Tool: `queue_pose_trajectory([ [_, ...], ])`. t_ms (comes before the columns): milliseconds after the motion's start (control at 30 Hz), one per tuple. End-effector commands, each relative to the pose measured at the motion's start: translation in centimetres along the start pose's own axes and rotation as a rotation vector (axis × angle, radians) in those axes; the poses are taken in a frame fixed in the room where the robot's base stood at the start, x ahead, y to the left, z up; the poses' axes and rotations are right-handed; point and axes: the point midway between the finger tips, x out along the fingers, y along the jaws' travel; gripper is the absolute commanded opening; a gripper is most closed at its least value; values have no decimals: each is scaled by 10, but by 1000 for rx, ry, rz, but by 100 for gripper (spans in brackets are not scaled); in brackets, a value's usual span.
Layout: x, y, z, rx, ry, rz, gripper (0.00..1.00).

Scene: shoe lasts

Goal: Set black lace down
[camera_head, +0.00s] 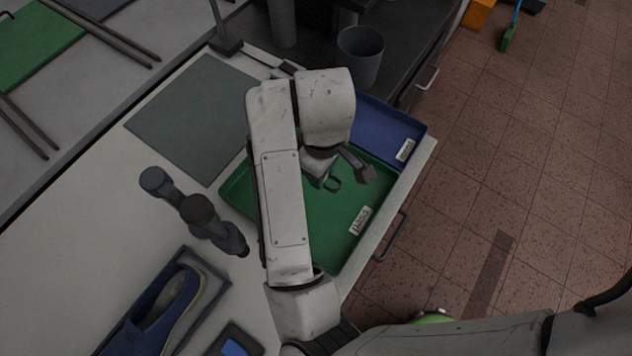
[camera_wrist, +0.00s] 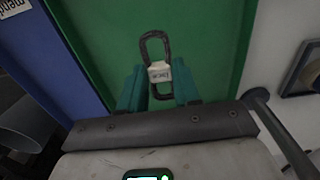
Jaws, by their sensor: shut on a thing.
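The black lace is a dark bundled loop with a white printed band; in the wrist view the lace (camera_wrist: 154,40) stands out past my fingertips. My gripper (camera_wrist: 160,82) is shut on it, with a teal finger on each side. In the head view my gripper (camera_head: 345,176) hangs over the green tray (camera_head: 325,235), and the dark lace (camera_head: 333,184) shows beneath it. The tray fills the ground behind the lace in the wrist view. I cannot tell how far the lace is above the tray floor. My arm hides the tray's middle.
A blue tray (camera_head: 375,125) adjoins the green one at the back. A grey mat (camera_head: 195,115) lies on the bench. A grey bin (camera_head: 360,55) stands behind.

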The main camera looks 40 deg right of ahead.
Motion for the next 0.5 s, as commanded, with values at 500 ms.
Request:
queue_pose_trajectory([
  [500, 57, 0, 0, 1, 0, 0, 0],
])
